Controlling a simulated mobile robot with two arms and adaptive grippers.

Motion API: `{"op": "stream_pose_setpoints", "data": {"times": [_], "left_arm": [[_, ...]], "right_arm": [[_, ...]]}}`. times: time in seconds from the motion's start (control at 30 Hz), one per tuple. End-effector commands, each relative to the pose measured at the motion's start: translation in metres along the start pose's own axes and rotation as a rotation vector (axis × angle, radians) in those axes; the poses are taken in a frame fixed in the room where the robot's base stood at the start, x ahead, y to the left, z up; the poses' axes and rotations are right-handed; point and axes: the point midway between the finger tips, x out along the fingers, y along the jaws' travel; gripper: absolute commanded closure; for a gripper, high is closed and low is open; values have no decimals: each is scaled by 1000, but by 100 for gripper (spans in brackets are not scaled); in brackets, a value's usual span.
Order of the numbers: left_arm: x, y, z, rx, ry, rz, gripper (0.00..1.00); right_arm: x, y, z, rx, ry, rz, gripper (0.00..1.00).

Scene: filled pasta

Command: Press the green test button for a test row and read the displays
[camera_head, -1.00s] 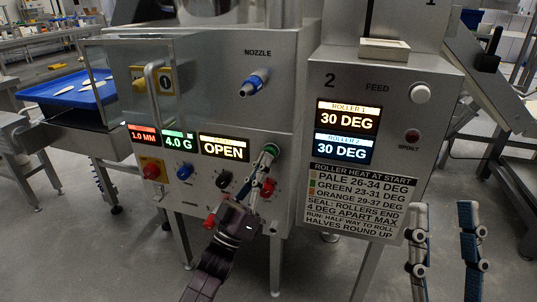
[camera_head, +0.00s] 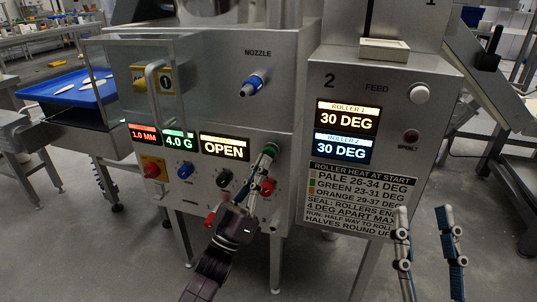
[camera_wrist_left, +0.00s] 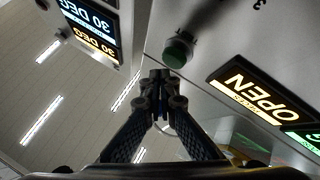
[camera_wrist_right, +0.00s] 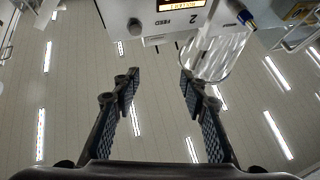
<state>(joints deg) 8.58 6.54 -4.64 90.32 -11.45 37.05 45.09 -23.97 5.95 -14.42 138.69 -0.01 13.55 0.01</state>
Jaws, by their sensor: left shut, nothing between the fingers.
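The green test button (camera_head: 273,149) sits on the machine's front panel, right of the yellow display (camera_head: 224,148) reading OPEN. My left gripper (camera_head: 265,160) is shut and empty, its fingertips at the button in the head view. In the left wrist view the green button (camera_wrist_left: 179,50) lies just beyond the fingertips (camera_wrist_left: 158,78); whether they touch is unclear. A red display (camera_head: 143,134) reads 1.0 MM and a green one (camera_head: 179,140) 4.0 G. The roller 1 display (camera_head: 347,117) and roller 2 display (camera_head: 342,148) both read 30 DEG. My right gripper (camera_head: 427,212) is open and empty.
Below the displays are a red button (camera_head: 152,170), a blue knob (camera_head: 185,170), a black knob (camera_head: 224,180) and a red knob (camera_head: 267,187). A blue-tipped nozzle (camera_head: 252,84) juts out above. A heat chart (camera_head: 352,195) is on the right unit. A blue tray (camera_head: 50,90) stands left.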

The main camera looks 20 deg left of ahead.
Motion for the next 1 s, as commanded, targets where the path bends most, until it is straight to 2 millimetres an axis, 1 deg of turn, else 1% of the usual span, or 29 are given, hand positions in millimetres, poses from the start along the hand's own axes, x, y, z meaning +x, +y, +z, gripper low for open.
{"op": "stream_pose_setpoints", "data": {"times": [0.2,0.57,1.0], "left_arm": [[-1,1,-2,0,-1,0,100],[-9,7,-8,1,-1,0,100],[-20,15,-15,0,-1,0,100]], "right_arm": [[2,0,1,-2,-11,-2,60],[-1,5,38,-11,-186,5,60],[-15,11,80,-18,-391,17,60]]}}
